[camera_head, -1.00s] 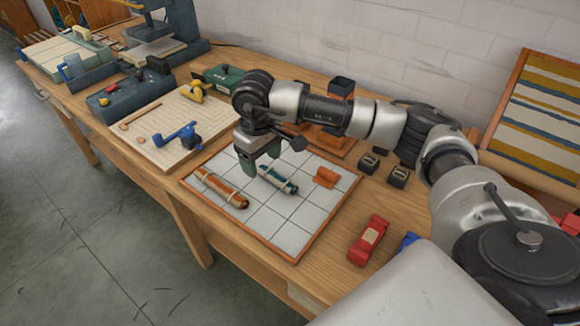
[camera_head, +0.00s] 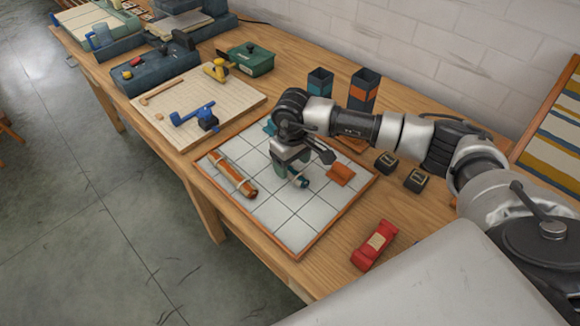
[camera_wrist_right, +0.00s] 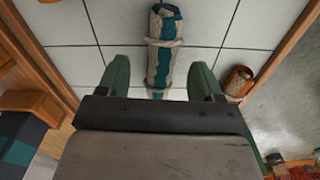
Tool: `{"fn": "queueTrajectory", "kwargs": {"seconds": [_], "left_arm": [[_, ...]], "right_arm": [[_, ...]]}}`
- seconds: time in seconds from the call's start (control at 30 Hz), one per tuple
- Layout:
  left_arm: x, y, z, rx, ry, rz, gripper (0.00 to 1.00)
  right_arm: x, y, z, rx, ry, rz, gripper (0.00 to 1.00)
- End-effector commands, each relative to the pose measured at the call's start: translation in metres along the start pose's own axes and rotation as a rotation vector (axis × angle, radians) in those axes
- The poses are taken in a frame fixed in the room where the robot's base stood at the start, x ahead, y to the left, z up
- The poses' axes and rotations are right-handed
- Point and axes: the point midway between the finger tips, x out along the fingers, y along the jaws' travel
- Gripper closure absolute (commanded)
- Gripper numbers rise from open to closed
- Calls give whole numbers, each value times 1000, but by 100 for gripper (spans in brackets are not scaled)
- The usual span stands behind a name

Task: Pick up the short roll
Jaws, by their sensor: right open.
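A short teal-and-cream roll (camera_head: 301,182) lies on the white gridded board (camera_head: 287,232), mostly hidden by my right gripper (camera_head: 291,168) in the head view. In the right wrist view the roll (camera_wrist_right: 163,50) lies lengthwise, tied with cream bands, in line with the gap between the fingers. My right gripper (camera_wrist_right: 160,72) is open and empty over its near end. I cannot tell the exact height of the fingers above it. A longer orange-brown roll (camera_head: 232,175) lies to the left on the same board. My left gripper is out of view.
An orange block (camera_head: 341,174) and a teal piece (camera_head: 269,127) sit on the board. A red item (camera_head: 374,245) and two small dark boxes (camera_head: 386,162) lie to the right. A pale board with tools (camera_head: 160,122) is at the left. Dark upright holders (camera_head: 364,88) stand behind.

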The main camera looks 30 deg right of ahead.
Motion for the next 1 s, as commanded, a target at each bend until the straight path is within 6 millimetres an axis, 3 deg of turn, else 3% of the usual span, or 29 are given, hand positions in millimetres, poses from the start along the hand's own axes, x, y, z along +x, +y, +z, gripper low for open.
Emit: {"fn": "queueTrajectory", "kwargs": {"seconds": [0.2, 0.43, 0.8, 1.0], "left_arm": [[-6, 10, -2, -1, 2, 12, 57], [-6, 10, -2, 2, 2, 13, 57], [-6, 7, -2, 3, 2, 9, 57], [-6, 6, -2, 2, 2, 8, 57]], "right_arm": [[23, -1, 1, 0, 0, -1, 34], [25, 0, 0, 0, 1, 0, 34], [24, 0, 0, 1, 1, 0, 87], [24, 0, 0, 1, 2, 0, 88]]}}
